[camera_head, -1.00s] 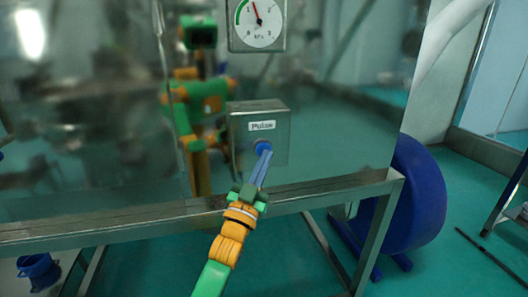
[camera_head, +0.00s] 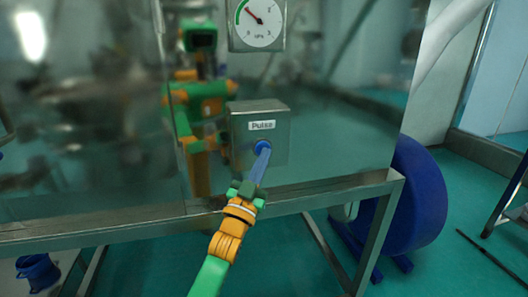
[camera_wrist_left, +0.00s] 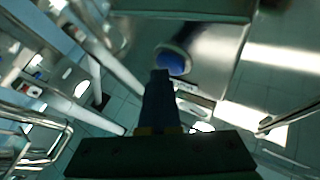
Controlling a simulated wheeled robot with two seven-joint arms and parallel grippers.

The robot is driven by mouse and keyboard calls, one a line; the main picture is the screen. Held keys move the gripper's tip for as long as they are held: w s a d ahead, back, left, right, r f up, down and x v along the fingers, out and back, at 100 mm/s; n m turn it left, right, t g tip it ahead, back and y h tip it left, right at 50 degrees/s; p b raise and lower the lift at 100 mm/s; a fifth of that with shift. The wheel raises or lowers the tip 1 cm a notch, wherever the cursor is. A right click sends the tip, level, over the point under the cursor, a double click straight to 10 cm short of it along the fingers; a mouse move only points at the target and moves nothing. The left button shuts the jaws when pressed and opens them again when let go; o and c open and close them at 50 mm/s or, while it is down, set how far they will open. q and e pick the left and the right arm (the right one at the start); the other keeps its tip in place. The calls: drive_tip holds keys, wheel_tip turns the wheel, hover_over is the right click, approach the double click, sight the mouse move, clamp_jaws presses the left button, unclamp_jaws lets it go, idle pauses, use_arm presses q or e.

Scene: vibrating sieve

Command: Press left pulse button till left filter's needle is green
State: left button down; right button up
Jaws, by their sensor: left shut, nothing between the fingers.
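The pulse button is a blue round button (camera_head: 260,145) on a metal box labelled "Pulse" (camera_head: 262,125). A white round gauge (camera_head: 268,35) is above it; its dark red needle points up and left, with its tip by the green arc on the dial's left side. My left gripper (camera_head: 264,150) is shut and empty, its blue fingertips over the button's front. I cannot tell how far the button is pressed. In the left wrist view the button (camera_wrist_left: 173,62) shows just beyond the fingertips (camera_wrist_left: 160,74). My right gripper is out of view.
A shiny metal panel (camera_head: 345,120) behind the box reflects my body. A metal frame rail (camera_head: 330,189) runs below it. A blue round object (camera_head: 415,200) stands at the right, and a blue container (camera_head: 38,270) is at the lower left.

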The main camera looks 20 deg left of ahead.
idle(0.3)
use_arm(q)
drive_tip(key=shift+s+d+p, duration=0.45)
drive_tip(key=shift+s+p, duration=0.15)
drive_tip(key=shift+s, duration=0.15)
drive_tip(key=s+d+p, duration=0.1)
drive_tip(key=s, duration=0.1)
drive_tip(key=s+d+p, duration=0.1)
drive_tip(key=s, duration=0.1)
drive_tip(key=shift+d+p, duration=0.35)
drive_tip(key=shift+d, duration=0.05)
idle(0.4)
